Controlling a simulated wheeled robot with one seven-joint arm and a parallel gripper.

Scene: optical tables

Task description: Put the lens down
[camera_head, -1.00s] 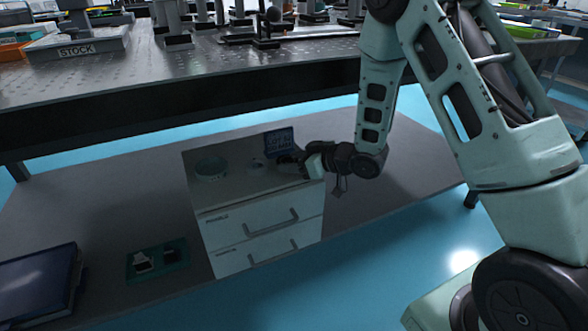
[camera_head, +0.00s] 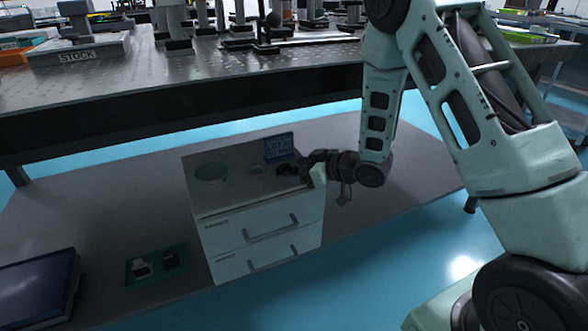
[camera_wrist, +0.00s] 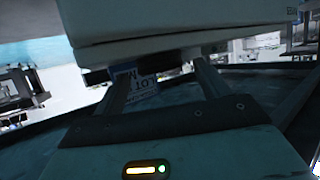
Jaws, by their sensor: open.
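A small pale round piece, probably the lens (camera_head: 256,168), rests on the top of a white drawer cabinet (camera_head: 262,207). It is small and dim, so I cannot make out its details. My gripper (camera_head: 286,170) is low over the right part of the cabinet top, just right of this piece and apart from it. In the wrist view, its two fingers (camera_wrist: 160,78) stand apart, with a card lettered LOT (camera_wrist: 145,88) showing beyond them. I see nothing held between them. A pale surface fills the upper part of the wrist view.
A blue LOT sign (camera_head: 279,146) stands at the back of the cabinet top. A flat round dish (camera_head: 211,172) is at its left. A green tray (camera_head: 132,274) and dark blue case (camera_head: 38,285) lie on the lower shelf. The optical table (camera_head: 150,90) overhangs behind.

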